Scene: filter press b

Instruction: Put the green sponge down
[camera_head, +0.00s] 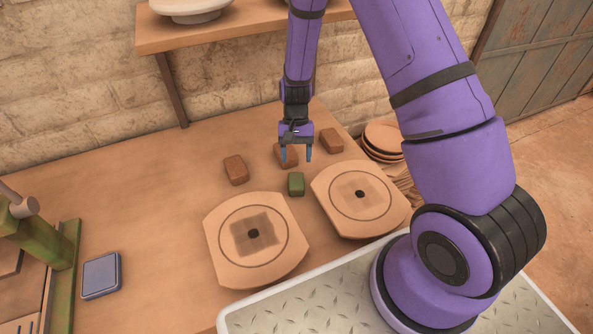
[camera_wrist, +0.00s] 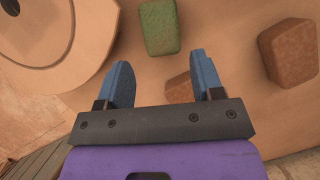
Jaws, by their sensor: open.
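The green sponge (camera_head: 296,184) sits on the wooden table between two round-marked boards, near their far ends. It also shows in the wrist view (camera_wrist: 159,27), at the top, beyond my fingertips and apart from them. My gripper (camera_head: 296,156) is open and empty, with its fingers pointing down behind the sponge. In the wrist view my gripper (camera_wrist: 163,80) has its two blue fingers spread wide, with nothing between them but table and part of a brown block.
Brown blocks stand at the left (camera_head: 235,169), behind my gripper (camera_head: 284,154) and at the right (camera_head: 331,140). The left board (camera_head: 222,262) and right board (camera_head: 342,222) flank the sponge. A blue pad (camera_head: 101,275) and a green-framed press (camera_head: 64,270) are at left. A shelf (camera_head: 230,30) hangs behind.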

